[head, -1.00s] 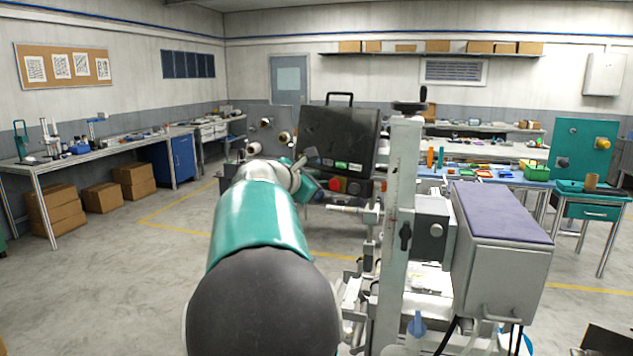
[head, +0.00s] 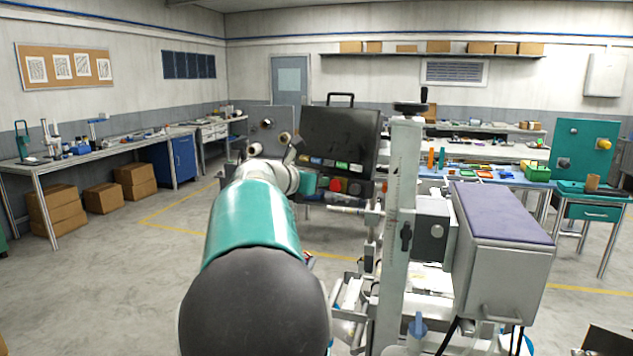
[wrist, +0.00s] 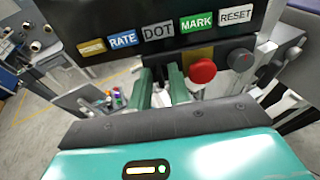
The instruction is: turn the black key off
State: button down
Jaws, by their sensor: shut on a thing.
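The black panel case (head: 340,130) stands ahead and shows close up at the top of the wrist view (wrist: 105,25). Its lower edge carries coloured labels, among them RATE (wrist: 123,39), DOT (wrist: 158,32), MARK (wrist: 196,21) and RESET (wrist: 236,14). My gripper (wrist: 161,76) is at that edge, below the DOT label. Its two green fingers are shut on the black key, which is mostly hidden between the tips. A red knob (wrist: 202,70) and a dark round knob (wrist: 241,60) lie to the right, apart from the fingers. In the head view my arm hides most of the gripper.
A grey upright post (head: 401,200) with a handwheel and a grey box with a purple top (head: 505,210) stand close on the right. A bench (head: 60,165) runs along the left, with cardboard boxes under it. The floor (head: 120,270) at the left is clear.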

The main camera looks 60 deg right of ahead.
jog(key=c, duration=1.6)
grip_release()
jog(key=v, duration=1.3)
jog(key=shift+a, duration=0.35)
jog(key=shift+w+r, duration=0.1)
jog(key=shift+w, duration=0.05)
jog(key=w+a+f+m+t+y, duration=0.1)
jog(key=a+f+m+t+y, duration=0.15)
jog(key=a+f, duration=0.4)
jog(key=a+f+m+t+y, duration=0.2)
jog(key=a+f+m+y, duration=0.1)
jog(key=a, duration=0.7)
jog(key=w+a+f+m+t+y, duration=0.1)
jog(key=a+f+m+t+y, duration=0.15)
jog(key=a+f, duration=0.4)
jog(key=s+a+f+m+y, duration=0.2)
jog(key=a, duration=0.5)
jog(key=s+a+f+m+t+y, duration=0.1)
jog(key=a+f+m+y, duration=0.1)
jog(key=a, duration=0.5)
jog(key=s+a+f+m+y, duration=0.2)
jog(key=a+f+m, duration=0.1)
jog(key=a, duration=0.5)
jog(key=shift+s+f+m+y, duration=0.3)
jog(key=shift+f+m+y, duration=0.1)
jog(key=shift+m, duration=0.1)
